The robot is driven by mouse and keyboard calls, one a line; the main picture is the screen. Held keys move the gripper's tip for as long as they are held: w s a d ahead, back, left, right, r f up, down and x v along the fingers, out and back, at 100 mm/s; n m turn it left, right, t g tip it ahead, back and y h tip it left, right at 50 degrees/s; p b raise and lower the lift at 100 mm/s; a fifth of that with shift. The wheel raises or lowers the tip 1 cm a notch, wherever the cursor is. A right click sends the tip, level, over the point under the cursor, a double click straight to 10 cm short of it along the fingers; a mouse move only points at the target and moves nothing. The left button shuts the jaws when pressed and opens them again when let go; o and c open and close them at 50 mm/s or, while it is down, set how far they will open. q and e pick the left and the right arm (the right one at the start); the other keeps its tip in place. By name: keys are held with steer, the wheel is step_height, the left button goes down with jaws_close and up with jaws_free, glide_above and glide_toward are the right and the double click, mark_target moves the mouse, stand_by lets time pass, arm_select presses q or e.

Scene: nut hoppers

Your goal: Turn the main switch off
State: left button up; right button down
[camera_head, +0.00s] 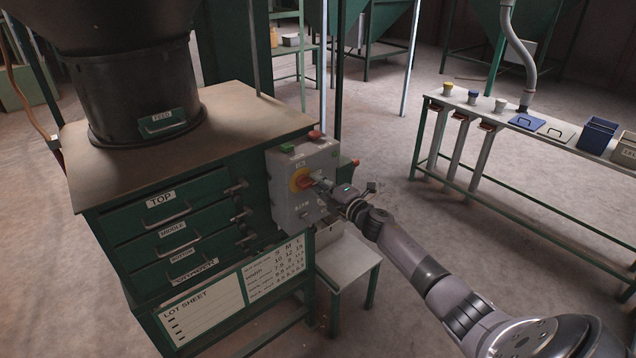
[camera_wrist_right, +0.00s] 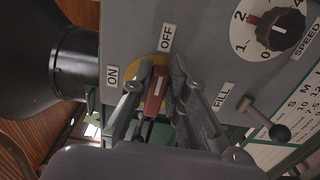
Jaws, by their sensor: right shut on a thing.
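The grey control box (camera_head: 300,195) is on the right side of the green cabinet. Its main switch is a red handle (camera_head: 305,182) on a yellow disc (camera_head: 296,176). In the right wrist view the red handle (camera_wrist_right: 154,95) sits between the fingers of my right gripper (camera_wrist_right: 155,88), which is shut on it. The handle's long axis runs up toward the OFF label (camera_wrist_right: 167,38); the ON label (camera_wrist_right: 112,76) is to its left. In the head view my right gripper (camera_head: 321,182) reaches the box front from the right. My left gripper is out of view.
A speed dial (camera_wrist_right: 280,28) and a FILL lever (camera_wrist_right: 265,118) are on the same panel. Green and red buttons (camera_head: 314,135) top the box. A small table (camera_head: 346,258) stands below. A bench (camera_head: 540,130) with bins is at right; open floor lies between.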

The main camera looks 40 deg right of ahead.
steer(key=shift+f, duration=0.1)
steer(key=c, duration=1.6)
jaws_free()
steer(key=shift+o, duration=0.2)
steer(key=s+d, duration=0.1)
steer(key=s, duration=1.1)
